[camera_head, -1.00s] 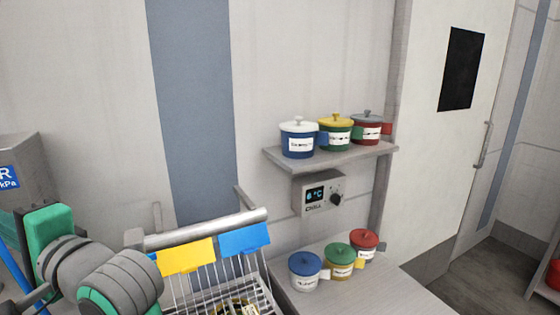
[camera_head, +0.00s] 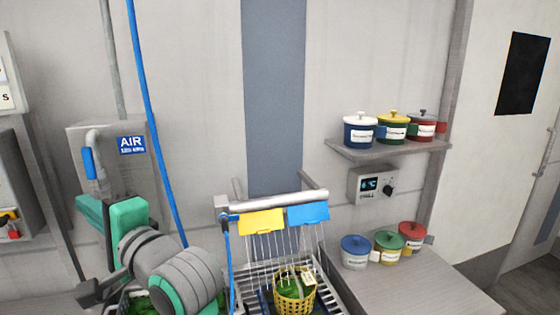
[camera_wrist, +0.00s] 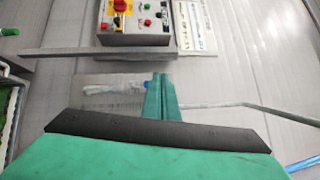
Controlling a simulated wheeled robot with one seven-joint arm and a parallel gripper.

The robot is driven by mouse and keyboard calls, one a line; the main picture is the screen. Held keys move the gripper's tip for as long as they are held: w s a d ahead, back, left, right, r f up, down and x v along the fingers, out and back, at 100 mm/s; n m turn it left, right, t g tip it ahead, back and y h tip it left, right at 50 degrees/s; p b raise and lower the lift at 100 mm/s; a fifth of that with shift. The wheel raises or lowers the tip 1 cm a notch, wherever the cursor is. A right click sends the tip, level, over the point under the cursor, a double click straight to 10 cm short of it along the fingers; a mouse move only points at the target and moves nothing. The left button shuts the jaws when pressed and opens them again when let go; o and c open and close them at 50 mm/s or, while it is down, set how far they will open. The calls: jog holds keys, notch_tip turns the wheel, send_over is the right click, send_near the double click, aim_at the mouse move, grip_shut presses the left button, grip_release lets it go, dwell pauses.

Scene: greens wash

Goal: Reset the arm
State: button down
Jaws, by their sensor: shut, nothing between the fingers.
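My gripper (camera_wrist: 160,97) shows in the wrist view as two green fingers pressed together, with nothing between them. It points toward a grey metal surface below a control box (camera_wrist: 138,22) with red, green and black buttons.
A yellow basket (camera_head: 294,296) with greens stands on a wire rack at bottom centre. Lidded pots line the shelf (camera_head: 400,149) and the counter (camera_head: 425,283) at right. A blue hose (camera_head: 150,110) hangs beside the AIR box (camera_head: 90,140). A bent metal rod (camera_wrist: 245,104) runs right of my fingers.

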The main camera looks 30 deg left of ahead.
jog(key=w+d+f+m+t+h, duration=0.2)
jog(key=w+d+f+t, duration=0.4)
jog(key=f, duration=0.5)
jog(key=w+d+f+m+t+h, duration=0.15)
jog(key=w+d+f, duration=0.25)
jog(key=w+f, duration=0.45)
jog(key=d+f+t+h, duration=0.55)
jog(key=d+f, duration=0.95)
jog(key=f, duration=0.3)
jog(key=s+d+f+n+t+h, duration=0.1)
jog(key=s+d+f+h, duration=0.2)
jog(key=s+d+f, duration=0.4)
jog(key=s+d+f+h, duration=0.3)
jog(key=s+d+f, duration=0.15)
jog(key=d, duration=0.55)
jog(key=s+d+n+h, duration=0.2)
jog(key=s+d, duration=0.2)
jog(key=s, duration=0.4)
jog(key=s+d+f+n+h, duration=0.1)
jog(key=s+d, duration=0.3)
jog(key=s, duration=0.5)
jog(key=shift+s+n+h, duration=0.2)
jog(key=shift+n+h, duration=0.5)
jog(key=shift+n, duration=0.15)
